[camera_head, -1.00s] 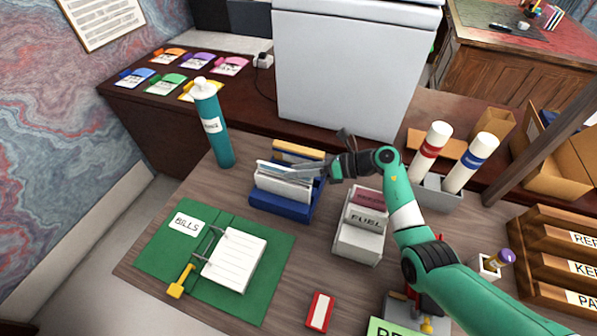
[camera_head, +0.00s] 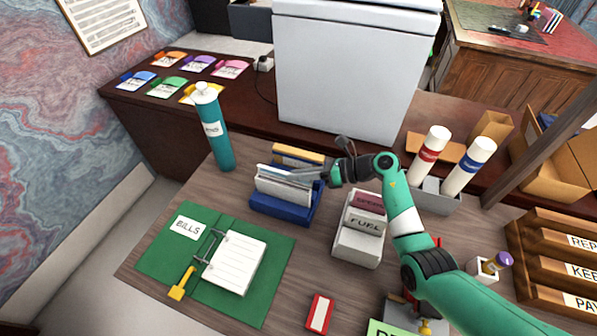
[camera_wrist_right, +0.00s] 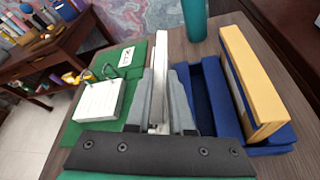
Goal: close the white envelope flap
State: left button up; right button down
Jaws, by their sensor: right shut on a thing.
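White envelopes (camera_head: 284,187) stand upright at the front of a blue holder (camera_head: 282,211). Their flaps cannot be made out clearly. My right gripper (camera_head: 318,173) reaches in from the right at their upper right end. In the right wrist view, the gripper (camera_wrist_right: 160,98) is shut on a thin white envelope (camera_wrist_right: 162,62), seen edge-on between its two fingers. The blue holder (camera_wrist_right: 211,92) lies just right of the fingers there, with an empty-looking slot and a tan block (camera_wrist_right: 252,85) beyond. My left gripper is not in view.
A teal bottle (camera_head: 216,135) stands behind left of the holder. A green folder (camera_head: 195,283) lies front left. A grey box with labelled cards (camera_head: 358,247) stands to the right. A red-and-white item (camera_head: 320,313) lies near the front edge.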

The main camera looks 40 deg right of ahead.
jog(key=shift+s+a+r+n+h+p, duration=0.1)
jog(key=shift+a+r+n+h+p, duration=0.15)
jog(key=shift+n+p, duration=0.35)
jog(key=shift+s+a+n+h+p, duration=0.15)
jog(key=shift+n+h+p, duration=0.25)
jog(key=shift+p, duration=0.25)
jog(key=shift+s+a+f+n+t+h+p, duration=0.1)
jog(key=shift+a+f+n+t+h+p, duration=0.1)
jog(key=shift+n+t+h+p, duration=0.25)
jog(key=shift+s+a+f+n+t+h+p, duration=0.1)
jog(key=shift+a+n+t+h+p, duration=0.1)
jog(key=shift+n+p, duration=0.35)
jog(key=c, duration=0.8)
grip_release()
jog(key=shift+r, duration=0.1)
